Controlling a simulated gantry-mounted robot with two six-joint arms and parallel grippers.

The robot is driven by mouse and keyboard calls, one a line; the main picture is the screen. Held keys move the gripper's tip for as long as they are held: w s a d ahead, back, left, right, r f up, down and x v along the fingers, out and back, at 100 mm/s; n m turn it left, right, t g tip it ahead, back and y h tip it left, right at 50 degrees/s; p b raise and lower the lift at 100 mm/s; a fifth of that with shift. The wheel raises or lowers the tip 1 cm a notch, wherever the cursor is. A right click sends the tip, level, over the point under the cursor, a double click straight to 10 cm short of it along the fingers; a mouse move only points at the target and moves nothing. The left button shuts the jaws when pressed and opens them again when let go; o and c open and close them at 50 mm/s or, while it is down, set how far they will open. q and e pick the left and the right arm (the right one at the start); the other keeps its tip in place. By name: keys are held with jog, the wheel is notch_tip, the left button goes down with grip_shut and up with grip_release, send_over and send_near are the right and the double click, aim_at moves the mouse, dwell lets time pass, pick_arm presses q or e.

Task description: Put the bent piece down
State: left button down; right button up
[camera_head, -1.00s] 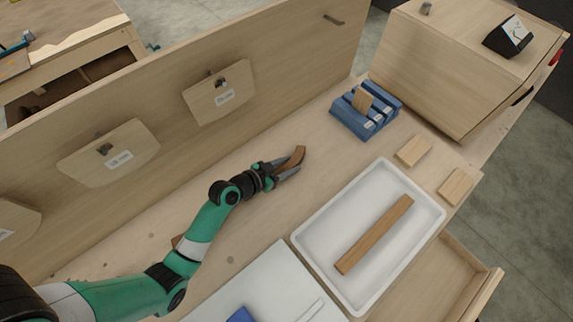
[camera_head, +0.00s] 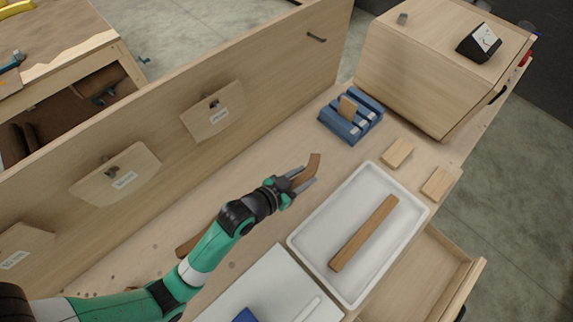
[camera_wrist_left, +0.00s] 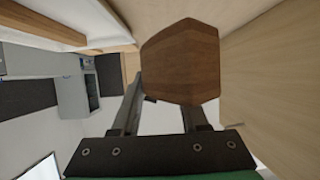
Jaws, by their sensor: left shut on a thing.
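The bent piece (camera_head: 313,166), a brown curved wooden part, is held at the fingertips of my left gripper (camera_head: 302,181) in the head view. My left gripper is shut on it, left of the white tray and in front of the upright panel. In the left wrist view the bent piece (camera_wrist_left: 181,62) shows its broad brown end between and beyond the fingers. Whether it touches the bench top is hard to tell. My right gripper is not in view.
A white tray (camera_head: 296,240) holds a straight wooden strip (camera_head: 364,234). A blue slotted rack (camera_head: 341,125) stands beyond, with two small wood blocks (camera_head: 398,152) to its right. Another brown piece (camera_head: 187,246) lies partly behind my arm.

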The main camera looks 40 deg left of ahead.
pick_arm(q)
jog(key=d, duration=0.1)
jog(key=d+r, duration=0.1)
jog(key=d, duration=0.1)
jog(key=d+r, duration=0.1)
jog(key=d, duration=0.1)
jog(key=shift+s+d+r, duration=0.1)
jog(key=shift+r, duration=0.05)
